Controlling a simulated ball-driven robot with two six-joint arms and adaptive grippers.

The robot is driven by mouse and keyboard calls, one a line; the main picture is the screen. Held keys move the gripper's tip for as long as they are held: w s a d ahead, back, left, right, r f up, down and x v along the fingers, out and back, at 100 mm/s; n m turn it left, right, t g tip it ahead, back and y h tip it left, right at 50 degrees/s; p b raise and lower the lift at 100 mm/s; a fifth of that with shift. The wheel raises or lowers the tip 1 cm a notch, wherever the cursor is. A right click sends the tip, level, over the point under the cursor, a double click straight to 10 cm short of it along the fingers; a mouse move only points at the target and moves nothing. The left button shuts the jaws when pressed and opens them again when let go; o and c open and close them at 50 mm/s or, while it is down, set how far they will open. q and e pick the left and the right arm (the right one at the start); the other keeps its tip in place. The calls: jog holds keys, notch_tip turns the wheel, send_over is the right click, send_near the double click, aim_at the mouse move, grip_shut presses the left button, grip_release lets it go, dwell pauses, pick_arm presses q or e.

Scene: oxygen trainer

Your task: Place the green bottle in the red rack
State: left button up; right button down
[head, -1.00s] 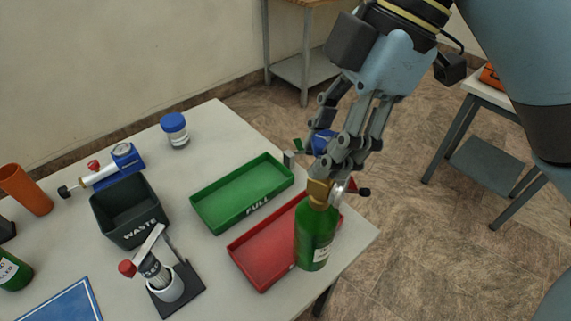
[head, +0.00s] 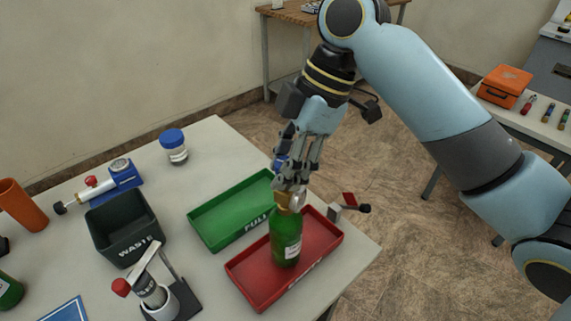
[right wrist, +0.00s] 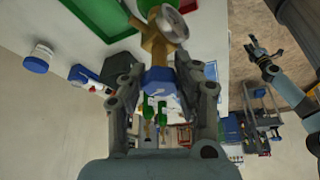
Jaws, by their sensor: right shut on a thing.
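The green bottle (head: 287,240) stands upright over the middle of the red rack (head: 244,291) in the head view. Its lower end appears within the rack's rim; I cannot tell whether it touches the floor. My right gripper (head: 291,187) is shut on the bottle's brass valve top. In the right wrist view, the right gripper's fingers (right wrist: 160,80) flank the brass valve and its round handwheel (right wrist: 172,22). What seems to be my left gripper (right wrist: 263,52) shows small at upper right there; its opening is unclear.
The green FULL tray (head: 215,238) adjoins the red rack on the left. A WASTE bin (head: 128,236), blue-capped jar (head: 174,150) and red-topped stand (head: 160,292) are farther left. A small metal device with a red part (head: 349,204) is near the rack's right end.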

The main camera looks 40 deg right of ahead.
jog(key=shift+f, duration=0.4)
jog(key=c, duration=1)
grip_release()
jog(key=shift+v, duration=6.15)
